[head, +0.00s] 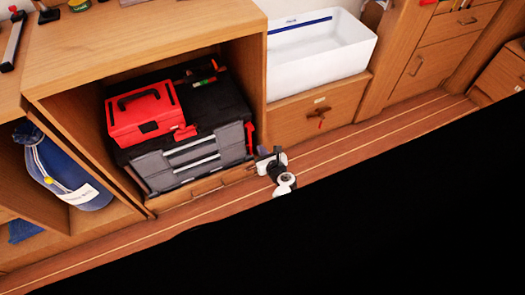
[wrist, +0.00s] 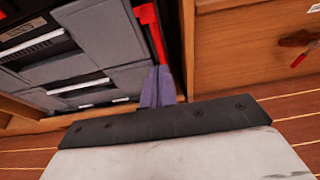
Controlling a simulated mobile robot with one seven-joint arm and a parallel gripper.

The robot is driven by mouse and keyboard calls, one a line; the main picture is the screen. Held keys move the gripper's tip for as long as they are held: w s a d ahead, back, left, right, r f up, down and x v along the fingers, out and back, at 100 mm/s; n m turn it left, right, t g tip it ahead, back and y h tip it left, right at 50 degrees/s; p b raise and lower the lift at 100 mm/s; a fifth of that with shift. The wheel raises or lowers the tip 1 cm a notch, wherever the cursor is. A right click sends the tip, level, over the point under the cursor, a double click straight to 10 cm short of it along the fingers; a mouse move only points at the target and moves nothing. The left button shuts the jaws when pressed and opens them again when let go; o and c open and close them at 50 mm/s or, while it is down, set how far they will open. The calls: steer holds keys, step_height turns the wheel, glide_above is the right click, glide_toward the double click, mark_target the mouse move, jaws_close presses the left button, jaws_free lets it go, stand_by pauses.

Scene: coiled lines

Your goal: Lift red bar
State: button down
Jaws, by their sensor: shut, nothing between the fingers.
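The red bar (wrist: 150,25) runs upright along the right side of the grey and black tool chest (wrist: 95,45) in the wrist view. In the head view a small part of the red bar (head: 250,135) shows at the chest's right edge. My gripper (wrist: 157,75) has its two purple-grey fingers shut together with nothing between them. The fingertips lie close to the lower part of the bar; whether they touch it I cannot tell. In the head view my gripper (head: 263,150) is at the chest's lower right corner.
A red toolbox (head: 142,112) sits on top of the chest inside a wooden cubby. To the right is a wooden drawer (head: 318,110) with a red-tagged handle, below a white basin (head: 320,55). The cubby's wall stands close beside the bar. A blue bag (head: 65,175) lies at left.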

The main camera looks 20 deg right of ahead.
steer(key=f+b+x, duration=0.1)
steer(key=b+x, duration=0.3)
steer(key=x, duration=0.3)
step_height(320, 180, up, 5)
steer(key=p, duration=0.3)
steer(key=shift+w+p, duration=0.1)
steer(key=shift+p, duration=0.2)
step_height(320, 180, up, 3)
steer(key=p, duration=0.3)
steer(key=shift+f, duration=0.1)
steer(key=shift+w, duration=0.1)
